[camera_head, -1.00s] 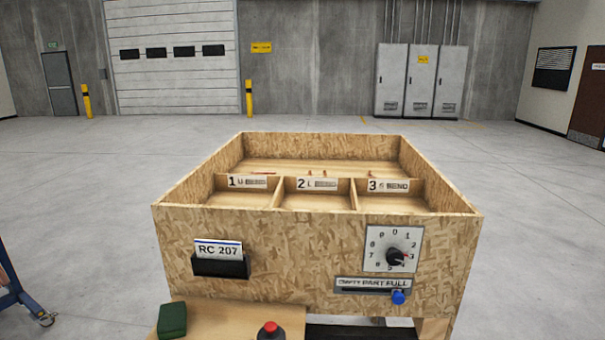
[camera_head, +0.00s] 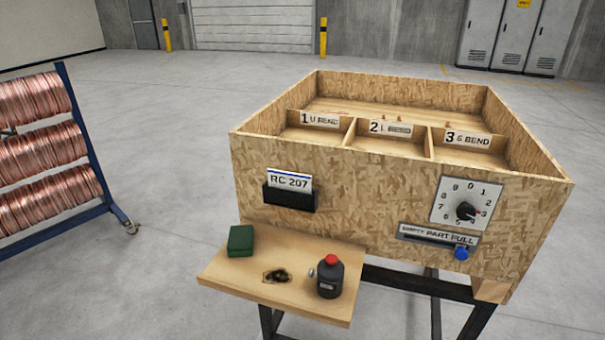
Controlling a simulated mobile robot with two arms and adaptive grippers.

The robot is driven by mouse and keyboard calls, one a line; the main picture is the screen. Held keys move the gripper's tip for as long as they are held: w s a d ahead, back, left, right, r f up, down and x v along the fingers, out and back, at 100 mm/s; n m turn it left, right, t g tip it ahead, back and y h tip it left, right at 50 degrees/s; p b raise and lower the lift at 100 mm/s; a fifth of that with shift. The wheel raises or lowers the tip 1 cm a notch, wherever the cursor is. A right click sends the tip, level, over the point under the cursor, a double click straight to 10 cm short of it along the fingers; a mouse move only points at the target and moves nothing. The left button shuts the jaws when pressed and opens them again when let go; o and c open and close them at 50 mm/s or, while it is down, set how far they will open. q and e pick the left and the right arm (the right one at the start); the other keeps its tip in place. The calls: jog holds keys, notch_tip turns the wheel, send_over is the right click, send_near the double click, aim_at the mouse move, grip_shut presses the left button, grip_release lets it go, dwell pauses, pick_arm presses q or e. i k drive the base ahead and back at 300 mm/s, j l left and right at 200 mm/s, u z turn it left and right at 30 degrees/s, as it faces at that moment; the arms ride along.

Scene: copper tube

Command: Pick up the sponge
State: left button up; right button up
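A dark green block that looks like the sponge (camera_head: 241,241) lies at the back left of a small wooden shelf (camera_head: 225,280). The shelf is fixed to the front of a large chipboard box. Neither of my grippers shows in the head view.
On the shelf are a dark bottle with a red cap (camera_head: 330,277) and a dark patch or hole (camera_head: 277,276). The chipboard box (camera_head: 330,180) has three labelled compartments, a card holder (camera_head: 290,197), a dial (camera_head: 466,204) and a blue knob (camera_head: 461,254). A copper coil rack (camera_head: 92,150) stands left.

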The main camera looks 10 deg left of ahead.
aim_at(241, 239)
jog(key=i+j+z, duration=0.15)
jog(key=j, duration=0.6)
jog(key=j+z, duration=0.15)
jog(key=j, duration=0.6)
